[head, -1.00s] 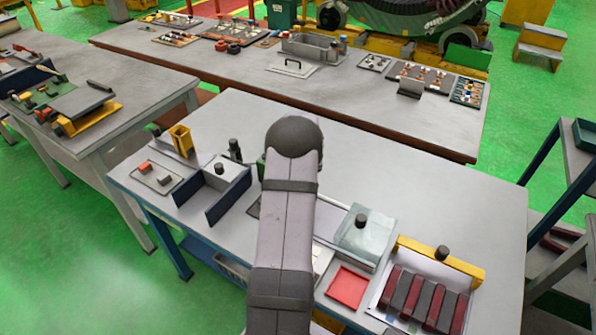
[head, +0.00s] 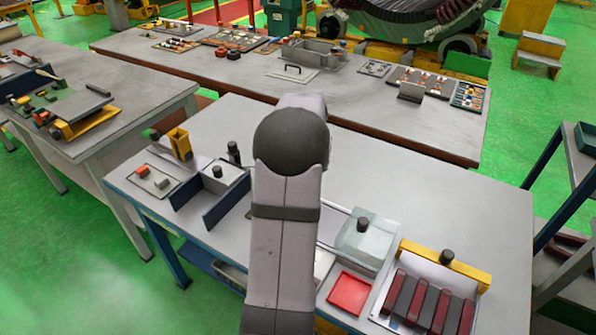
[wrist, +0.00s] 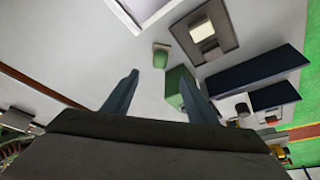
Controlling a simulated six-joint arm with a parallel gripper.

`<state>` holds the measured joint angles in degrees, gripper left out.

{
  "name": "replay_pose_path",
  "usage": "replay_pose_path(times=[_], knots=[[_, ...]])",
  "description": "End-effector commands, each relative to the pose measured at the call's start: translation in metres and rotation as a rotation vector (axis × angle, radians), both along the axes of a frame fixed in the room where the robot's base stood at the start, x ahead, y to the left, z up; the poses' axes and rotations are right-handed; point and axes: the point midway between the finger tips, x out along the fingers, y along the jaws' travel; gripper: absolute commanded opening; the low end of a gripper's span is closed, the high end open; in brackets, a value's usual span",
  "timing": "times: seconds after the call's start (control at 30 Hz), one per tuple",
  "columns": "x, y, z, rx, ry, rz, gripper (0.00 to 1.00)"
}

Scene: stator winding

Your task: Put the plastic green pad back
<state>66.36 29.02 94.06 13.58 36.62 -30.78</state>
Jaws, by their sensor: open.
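In the wrist view, a small green piece (wrist: 161,55) with a pale end lies on the table ahead of my gripper. A larger green block (wrist: 181,88) stands beside the right finger; I cannot tell which of the two is the green pad. My gripper (wrist: 160,92) is open, with nothing visible between its fingers. The right finger partly overlaps the green block in the picture, and contact cannot be told. In the head view my arm hides the gripper and both green pieces.
A grey square tray with a pale centre (wrist: 205,37) and dark blue walls (wrist: 255,68) are near the green pieces. In the head view, a red tray (head: 348,293), a glassy lidded box (head: 362,238) and a yellow-handled rack (head: 445,265) stand right of my arm. The table's back right is clear.

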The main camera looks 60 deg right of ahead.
Motion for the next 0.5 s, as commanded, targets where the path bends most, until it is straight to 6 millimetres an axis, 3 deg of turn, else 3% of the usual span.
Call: replay_pose_path(times=[0.17, 0.27, 0.37, 0.47, 0.5], knots=[[0.001, 0.001, 0.0, 0.001, 0.001, 0.002, 0.52], [0.009, 0.012, 0.0, 0.008, 0.003, 0.019, 0.52], [0.028, 0.039, 0.001, 0.024, 0.014, 0.063, 0.52], [0.055, 0.087, 0.001, 0.052, 0.031, 0.131, 0.52], [0.065, 0.112, 0.001, 0.066, 0.042, 0.168, 0.52]])
